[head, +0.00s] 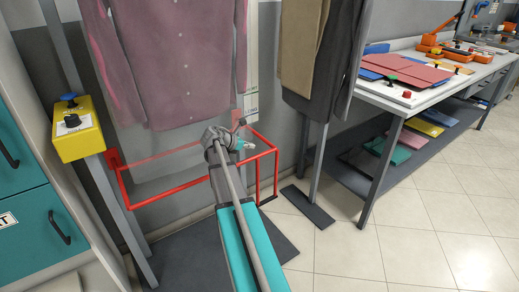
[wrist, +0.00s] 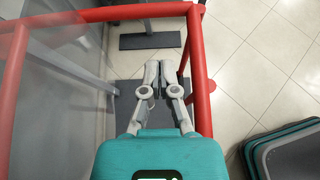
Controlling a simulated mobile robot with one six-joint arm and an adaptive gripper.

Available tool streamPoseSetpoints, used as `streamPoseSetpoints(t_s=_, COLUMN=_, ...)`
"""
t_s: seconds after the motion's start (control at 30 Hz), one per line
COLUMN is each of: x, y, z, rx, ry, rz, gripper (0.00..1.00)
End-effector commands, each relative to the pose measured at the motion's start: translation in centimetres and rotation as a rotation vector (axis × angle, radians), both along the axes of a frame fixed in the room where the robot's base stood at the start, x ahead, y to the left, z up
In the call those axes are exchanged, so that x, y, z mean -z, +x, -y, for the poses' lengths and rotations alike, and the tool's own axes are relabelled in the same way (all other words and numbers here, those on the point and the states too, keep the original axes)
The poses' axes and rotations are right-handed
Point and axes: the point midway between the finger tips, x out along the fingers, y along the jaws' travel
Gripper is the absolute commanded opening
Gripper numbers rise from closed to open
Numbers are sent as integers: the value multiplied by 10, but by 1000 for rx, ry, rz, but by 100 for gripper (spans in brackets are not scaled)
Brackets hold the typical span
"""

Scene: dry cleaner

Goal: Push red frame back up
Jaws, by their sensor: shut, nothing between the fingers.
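The red frame (head: 172,191) is a thin tubular guard in the head view, hanging low in front of a mauve shirt and sticking out from the posts. Its right end bends down near the floor. My gripper (head: 240,142) is at the frame's right part, partly hidden by my arm. In the wrist view the frame's red bars (wrist: 197,78) run along the top, left and right of the picture. My gripper (wrist: 167,68) is shut and empty inside the frame's outline, close beside the right bar. I cannot tell whether it touches the bar.
A yellow control box (head: 78,130) with knobs is on the left post, beside teal drawers (head: 45,225). Dark and tan garments (head: 325,50) hang right of the shirt. A white table (head: 425,88) with folded cloths stands at right. The tiled floor (head: 420,235) is clear.

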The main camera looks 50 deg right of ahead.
Motion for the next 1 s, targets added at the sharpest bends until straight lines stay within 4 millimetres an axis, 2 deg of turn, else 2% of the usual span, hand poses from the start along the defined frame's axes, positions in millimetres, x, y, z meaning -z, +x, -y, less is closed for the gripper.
streamPoseSetpoints(t_s=0.27, x=13, y=-3, z=17, rx=1, ry=0, rz=0, gripper=0)
streamPoseSetpoints(t_s=0.8, x=47, y=-17, z=73, rx=1, ry=0, rz=0, gripper=0)
streamPoseSetpoints(t_s=1.0, x=50, y=-19, z=81, rx=1, ry=1, rz=1, gripper=0)
